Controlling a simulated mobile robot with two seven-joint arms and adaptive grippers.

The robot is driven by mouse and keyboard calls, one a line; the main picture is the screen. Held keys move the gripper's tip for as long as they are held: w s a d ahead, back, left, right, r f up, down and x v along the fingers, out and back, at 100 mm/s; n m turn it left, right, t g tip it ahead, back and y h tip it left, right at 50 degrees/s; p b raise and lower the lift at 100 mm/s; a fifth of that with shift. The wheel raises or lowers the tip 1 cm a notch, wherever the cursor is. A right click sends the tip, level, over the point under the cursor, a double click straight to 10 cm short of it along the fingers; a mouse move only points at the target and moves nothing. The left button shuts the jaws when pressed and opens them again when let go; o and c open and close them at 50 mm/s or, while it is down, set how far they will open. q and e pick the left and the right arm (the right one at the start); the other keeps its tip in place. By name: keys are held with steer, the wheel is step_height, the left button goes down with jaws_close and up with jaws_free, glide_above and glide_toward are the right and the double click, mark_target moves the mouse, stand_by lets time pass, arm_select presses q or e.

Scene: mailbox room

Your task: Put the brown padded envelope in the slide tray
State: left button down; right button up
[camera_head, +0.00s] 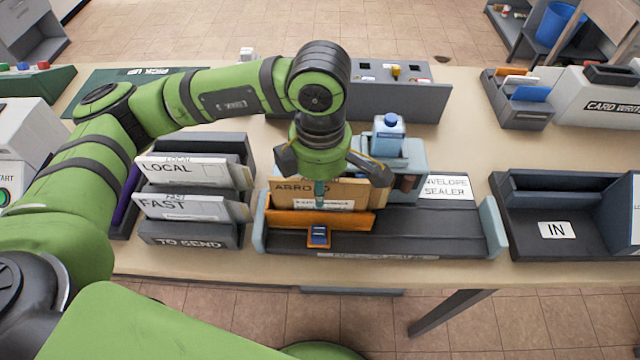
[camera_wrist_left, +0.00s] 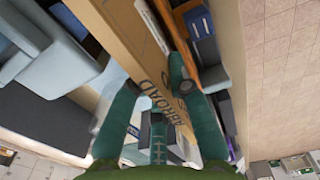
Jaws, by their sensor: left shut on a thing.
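The brown padded envelope (camera_head: 345,187), marked ABROAD, stands on edge at the envelope sealer. It also shows in the left wrist view (camera_wrist_left: 130,40), running between my fingers. My left gripper (camera_head: 320,192) points down over it and is shut on it; the wrist view also shows this gripper (camera_wrist_left: 160,88). An orange holder (camera_head: 345,219) with a blue tab (camera_head: 318,236) stands right in front of the envelope, on the sealer's long dark grey tray (camera_head: 430,238). I cannot tell whether the envelope's lower edge touches the tray. My right gripper is not in view.
The TO SEND rack (camera_head: 190,236) with LOCAL and FAST envelopes stands close on the left. The IN tray (camera_head: 520,238) is on the right. A blue-capped bottle (camera_head: 389,133) rises behind the sealer. The dark tray's right part is clear.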

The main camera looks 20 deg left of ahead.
arm_select(q)
steer(key=shift+f, duration=0.3)
steer(key=c, duration=1.1)
jaws_free()
steer(key=shift+r, duration=0.15)
steer(key=shift+r+p, duration=1.5)
steer(key=shift+r, duration=1.9)
steer(key=shift+r, duration=0.1)
